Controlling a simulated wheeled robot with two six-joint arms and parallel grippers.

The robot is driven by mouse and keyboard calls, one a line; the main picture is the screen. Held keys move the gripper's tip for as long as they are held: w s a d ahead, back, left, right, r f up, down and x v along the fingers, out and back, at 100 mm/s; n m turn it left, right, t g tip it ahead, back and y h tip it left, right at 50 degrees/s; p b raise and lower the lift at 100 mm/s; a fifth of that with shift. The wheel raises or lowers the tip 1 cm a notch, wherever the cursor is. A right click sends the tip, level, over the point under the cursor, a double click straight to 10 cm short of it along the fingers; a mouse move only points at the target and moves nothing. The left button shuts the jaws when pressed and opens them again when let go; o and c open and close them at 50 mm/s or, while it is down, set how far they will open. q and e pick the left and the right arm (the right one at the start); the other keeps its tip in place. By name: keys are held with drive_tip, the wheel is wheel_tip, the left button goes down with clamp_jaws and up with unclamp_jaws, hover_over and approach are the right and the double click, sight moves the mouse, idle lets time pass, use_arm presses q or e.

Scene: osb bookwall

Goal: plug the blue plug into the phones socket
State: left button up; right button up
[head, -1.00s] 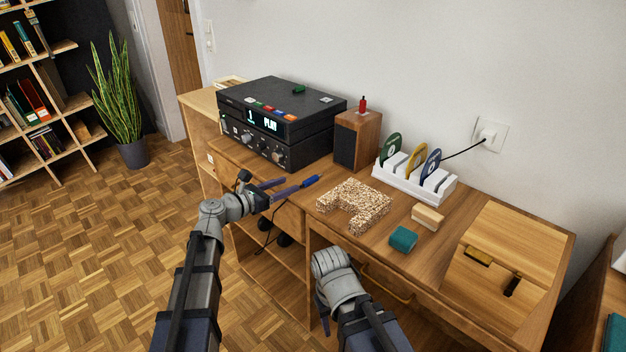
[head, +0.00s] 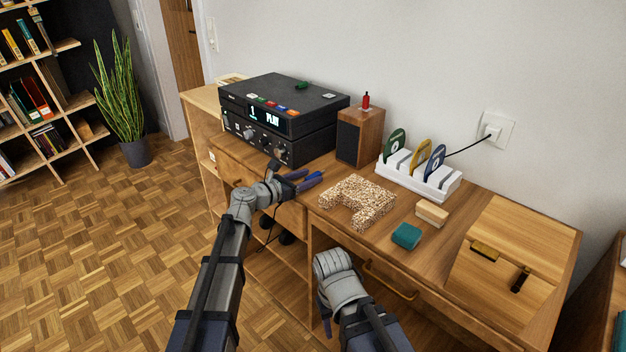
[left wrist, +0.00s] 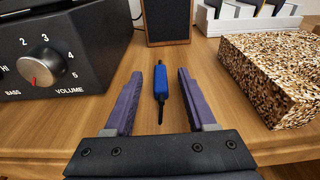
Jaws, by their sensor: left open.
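The blue plug (left wrist: 160,84) lies on the wooden desk in the left wrist view, its dark cable end toward me. My left gripper (left wrist: 159,74) is open, with one purple finger on each side of the plug and a visible gap on both sides. In the head view the left gripper (head: 309,177) is low at the desk's front edge and largely hides the plug. The black amplifier (head: 262,141) stands behind and left of it; the phones socket cannot be made out.
A speckled block (head: 358,202) lies right of the left gripper, and a wooden speaker (head: 359,136) stands behind. A white rack (head: 417,184) with discs, a teal block (head: 406,236), a pale wooden block (head: 432,213) and a wooden box (head: 515,260) are farther right.

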use_arm(q)
drive_tip(key=shift+s, duration=0.1)
drive_tip(key=shift+c, duration=0.3)
clamp_jaws()
